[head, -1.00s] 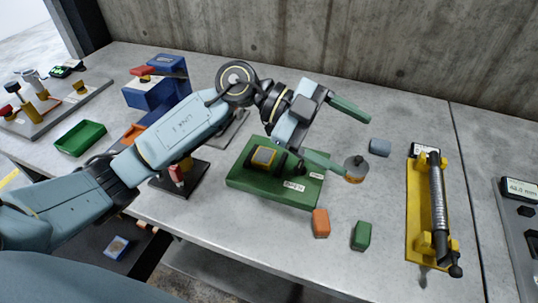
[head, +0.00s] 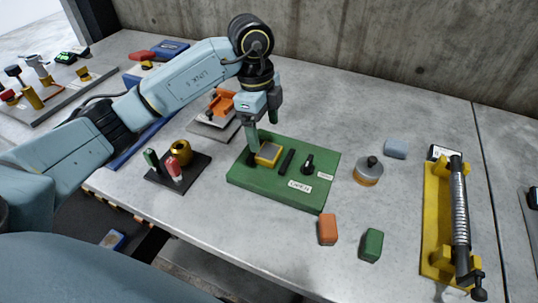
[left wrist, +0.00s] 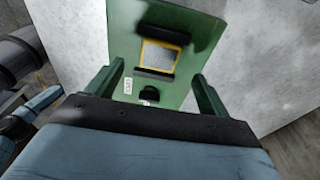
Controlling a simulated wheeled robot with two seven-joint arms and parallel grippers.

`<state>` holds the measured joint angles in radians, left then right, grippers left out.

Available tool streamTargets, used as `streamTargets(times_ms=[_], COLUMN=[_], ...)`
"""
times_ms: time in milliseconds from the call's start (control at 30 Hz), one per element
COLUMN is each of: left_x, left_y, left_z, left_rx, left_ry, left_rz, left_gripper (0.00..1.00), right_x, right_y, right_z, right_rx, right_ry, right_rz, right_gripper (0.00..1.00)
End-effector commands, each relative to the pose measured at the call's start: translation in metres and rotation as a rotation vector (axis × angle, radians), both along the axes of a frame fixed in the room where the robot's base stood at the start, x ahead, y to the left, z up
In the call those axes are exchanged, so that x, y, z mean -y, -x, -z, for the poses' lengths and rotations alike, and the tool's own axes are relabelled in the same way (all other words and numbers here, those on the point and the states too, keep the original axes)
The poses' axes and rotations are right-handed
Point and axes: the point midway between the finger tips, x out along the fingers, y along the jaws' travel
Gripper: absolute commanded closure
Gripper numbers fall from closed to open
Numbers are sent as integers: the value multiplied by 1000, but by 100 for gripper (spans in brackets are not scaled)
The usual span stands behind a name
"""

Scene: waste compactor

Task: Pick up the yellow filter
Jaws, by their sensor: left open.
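The yellow filter (head: 268,153), a small yellow-framed square with a grey face, sits on a green board (head: 325,180) between dark bars. My left gripper (head: 263,132) is open and points down above the filter's end of the board. One finger hides part of the filter's surroundings in the head view. In the left wrist view the filter (left wrist: 159,57) lies between the two green fingers (left wrist: 158,80), farther off than they are. Nothing is in the jaws. I cannot tell the exact height over the filter. My right gripper is not in view.
A black stand with a brass ring (head: 180,152) is left of the board. A round metal weight (head: 368,170), a grey block (head: 396,149), an orange block (head: 327,229) and a green block (head: 371,245) lie to the right. A yellow fixture (head: 436,222) is farther right.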

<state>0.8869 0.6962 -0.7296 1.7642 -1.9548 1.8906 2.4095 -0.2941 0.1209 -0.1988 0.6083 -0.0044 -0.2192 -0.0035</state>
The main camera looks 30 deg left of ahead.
Motion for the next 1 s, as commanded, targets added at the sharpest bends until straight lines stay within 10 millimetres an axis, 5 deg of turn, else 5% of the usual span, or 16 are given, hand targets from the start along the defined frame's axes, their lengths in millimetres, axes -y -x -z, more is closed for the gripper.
streamTargets(times_ms=[267, 533, 767, 1000], left_x=[3, 10, 10, 10], left_y=[0, 0, 0, 0], left_z=[18, 57, 61, 60], left_rx=[-1, -2, 1, 1], left_ry=[1, 2, 2, 2], left_rz=[1, 2, 2, 2], left_gripper=[20, 20, 20, 48], right_x=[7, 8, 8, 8], right_y=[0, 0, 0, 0], right_z=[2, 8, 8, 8], right_rx=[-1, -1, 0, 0], right_ry=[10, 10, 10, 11], right_rz=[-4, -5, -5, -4], right_gripper=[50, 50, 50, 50])
